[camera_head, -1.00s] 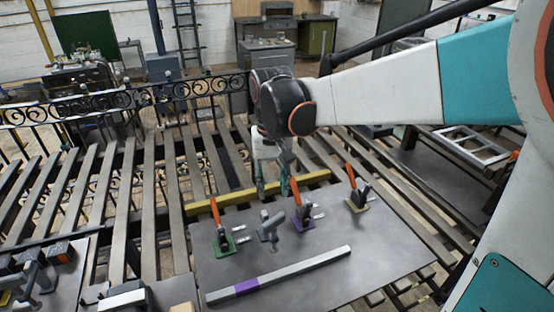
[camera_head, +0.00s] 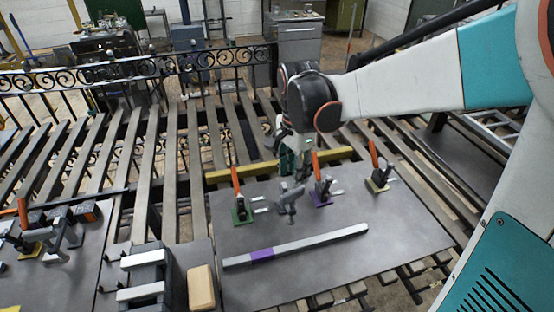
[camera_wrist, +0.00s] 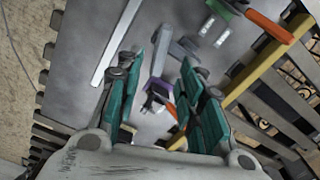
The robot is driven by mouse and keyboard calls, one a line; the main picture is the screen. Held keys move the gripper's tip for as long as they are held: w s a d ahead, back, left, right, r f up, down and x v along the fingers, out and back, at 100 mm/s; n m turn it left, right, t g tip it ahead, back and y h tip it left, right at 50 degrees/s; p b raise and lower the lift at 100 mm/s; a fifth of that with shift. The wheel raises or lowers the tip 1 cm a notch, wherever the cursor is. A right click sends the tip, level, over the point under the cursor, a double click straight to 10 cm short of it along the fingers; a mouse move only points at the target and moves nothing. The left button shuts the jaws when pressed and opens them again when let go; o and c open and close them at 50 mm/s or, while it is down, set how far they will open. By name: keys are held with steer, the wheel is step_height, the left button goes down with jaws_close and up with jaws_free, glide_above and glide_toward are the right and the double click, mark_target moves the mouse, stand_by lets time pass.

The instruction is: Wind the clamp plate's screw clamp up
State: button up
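The clamp plate (camera_head: 390,228) is a dark grey sheet on the slatted table. The screw clamp (camera_head: 289,196), a grey post with an arm and spindle, stands near the plate's middle, between the green-based clamp (camera_head: 241,210) and the purple-based clamp (camera_head: 321,190). My gripper (camera_head: 297,168) hangs over the plate's far part, just behind and above the screw clamp, with teal fingers apart and empty. In the wrist view the gripper (camera_wrist: 160,72) opens toward the grey screw clamp (camera_wrist: 170,48), and the purple-based clamp (camera_wrist: 158,92) shows between the fingers. I see no contact.
A yellow-based clamp (camera_head: 379,178) stands further right; all three toggle clamps have raised orange handles. A grey bar with a purple band (camera_head: 300,246) lies across the plate's front. A yellow beam (camera_head: 235,173) runs behind. Another fixture plate (camera_head: 60,280) is at left.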

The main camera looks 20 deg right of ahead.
mark_target(293, 191)
step_height(293, 191, down, 8)
steer(key=shift+f+b, duration=0.1)
steer(key=shift+b, duration=0.95)
jaws_close()
